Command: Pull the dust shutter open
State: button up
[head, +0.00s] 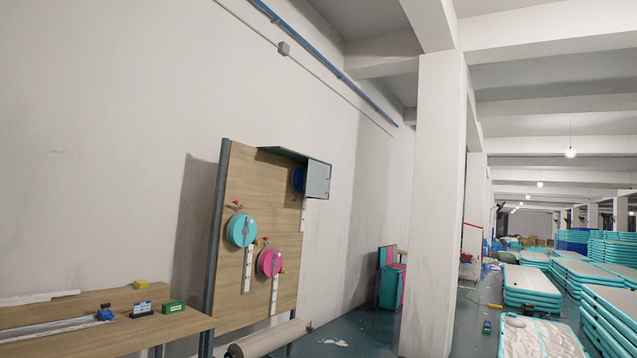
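A grey panel (319,178), which looks like the dust shutter, hangs under a dark grey hood (285,152) at the top right of an upright wooden board (225,285). It covers part of a blue reel (299,179), whose left side shows beside it. I cannot make out a handle on the panel. My gripper is not in this view, and the panel is some distance away.
A turquoise reel (241,230) and a pink reel (270,262) are on the board. A wooden bench (110,335) with small blocks stands at the lower left. A pale roll (268,338) lies below the board. A white pillar (434,210) stands right; stacked turquoise inflatables (530,288) lie beyond.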

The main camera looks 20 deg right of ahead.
aim_at(317, 180)
jog(key=z, duration=0.45)
jog(key=i, duration=2.1)
jog(key=z, duration=0.85)
jog(key=i, duration=1.35)
jog(key=z, duration=0.15)
jog(key=i, duration=2.6)
jog(key=u, duration=0.45)
jog(key=i, duration=1.45)
jog(key=u, duration=0.6)
jog(key=i, duration=1.35)
jog(key=u, duration=0.3)
